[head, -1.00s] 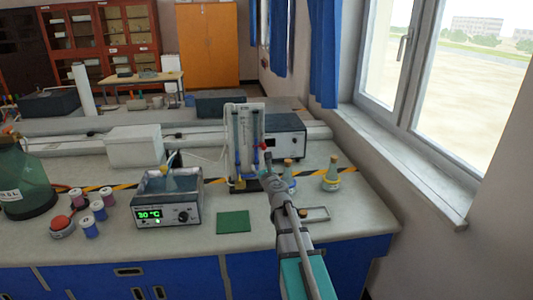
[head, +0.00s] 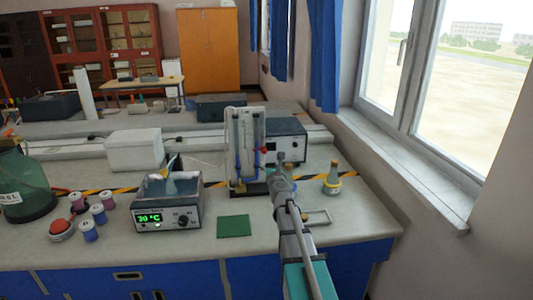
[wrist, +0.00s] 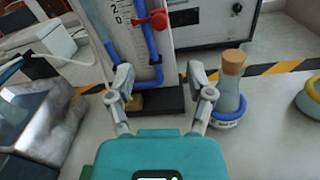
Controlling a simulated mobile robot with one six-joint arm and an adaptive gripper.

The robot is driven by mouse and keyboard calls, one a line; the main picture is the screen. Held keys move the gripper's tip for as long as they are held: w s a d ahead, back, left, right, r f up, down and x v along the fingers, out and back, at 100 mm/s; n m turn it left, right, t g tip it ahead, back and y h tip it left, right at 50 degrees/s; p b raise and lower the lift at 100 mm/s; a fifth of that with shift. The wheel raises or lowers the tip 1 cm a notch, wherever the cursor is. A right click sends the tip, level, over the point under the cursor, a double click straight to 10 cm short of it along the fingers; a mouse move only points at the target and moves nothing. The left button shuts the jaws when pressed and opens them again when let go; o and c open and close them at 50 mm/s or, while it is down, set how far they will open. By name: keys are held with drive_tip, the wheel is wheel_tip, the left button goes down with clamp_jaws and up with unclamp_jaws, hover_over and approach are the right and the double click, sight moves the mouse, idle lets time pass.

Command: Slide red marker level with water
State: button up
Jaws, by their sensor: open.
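The red marker (wrist: 155,19) sits on the right limb of a U-shaped tube (wrist: 147,50) with blue in it, against a white scale board (wrist: 127,18). It is also seen in the head view (head: 264,150), at the right side of the board (head: 245,135). In the head view my gripper (head: 282,158) is right of the board.
A corked flask with a blue ring (wrist: 229,90) stands close to the right finger. A yellow-ringed flask (head: 332,180) is further right. A grey bath (head: 168,203) stands left, with a green mat (head: 234,226) in front. A dark-fronted box (head: 286,140) stands behind.

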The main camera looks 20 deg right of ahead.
sight(265, 152)
drive_tip(key=x, duration=1.1)
drive_tip(key=shift+w+d, duration=0.15)
drive_tip(key=shift+w, duration=0.25)
clamp_jaws()
